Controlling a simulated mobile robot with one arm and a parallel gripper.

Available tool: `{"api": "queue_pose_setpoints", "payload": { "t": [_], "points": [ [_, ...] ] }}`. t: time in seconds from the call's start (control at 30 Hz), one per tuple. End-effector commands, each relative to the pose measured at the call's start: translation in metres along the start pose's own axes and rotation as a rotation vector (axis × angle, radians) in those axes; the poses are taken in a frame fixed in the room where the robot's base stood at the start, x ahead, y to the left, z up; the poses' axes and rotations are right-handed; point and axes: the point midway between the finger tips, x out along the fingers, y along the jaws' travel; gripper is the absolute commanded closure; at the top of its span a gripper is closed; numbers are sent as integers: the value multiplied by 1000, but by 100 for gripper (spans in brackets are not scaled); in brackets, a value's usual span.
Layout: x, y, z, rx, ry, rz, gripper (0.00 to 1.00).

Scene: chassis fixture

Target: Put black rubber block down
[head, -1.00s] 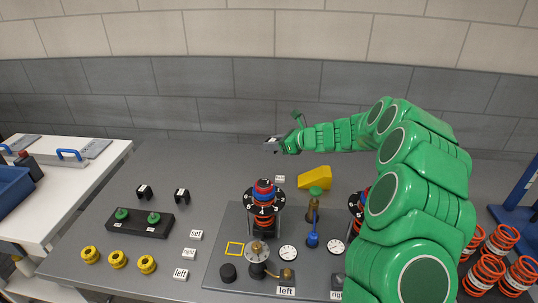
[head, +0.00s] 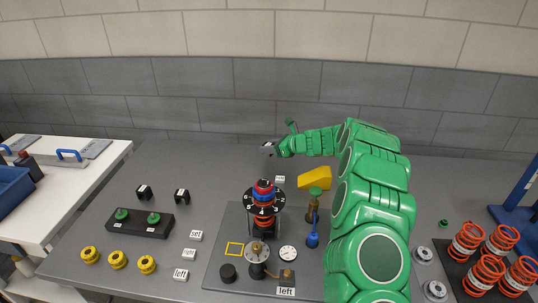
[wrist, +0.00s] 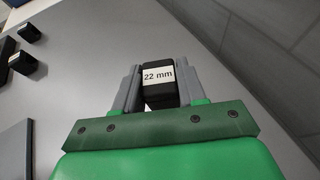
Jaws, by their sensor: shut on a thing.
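My gripper (head: 270,148) is over the back of the grey table, small in the head view. In the wrist view my gripper (wrist: 158,82) is shut on a black rubber block (wrist: 160,94) with a white "22 mm" label. The block sits between the two grey fingers. I cannot tell whether its underside touches the table. Two similar black blocks, one on the left (head: 144,192) and one on the right (head: 182,196), stand apart on the table at left in the head view.
A black tray with green knobs (head: 140,231) and yellow rings (head: 117,259) lie front left. A yellow wedge (head: 314,178) and the fixture plate (head: 215,272) are nearer the middle. Orange springs (head: 467,240) stand at right. Table around the blocks and back left is clear.

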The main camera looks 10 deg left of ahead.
Motion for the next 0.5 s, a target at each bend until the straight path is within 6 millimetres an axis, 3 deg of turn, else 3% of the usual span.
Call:
{"api": "queue_pose_setpoints", "payload": {
  "t": [0.3, 0.5],
  "points": [
    [7, -6, -6, -2, -1, 0, 90],
    [17, -5, -32, 3, 1, 0, 90]
  ]
}}
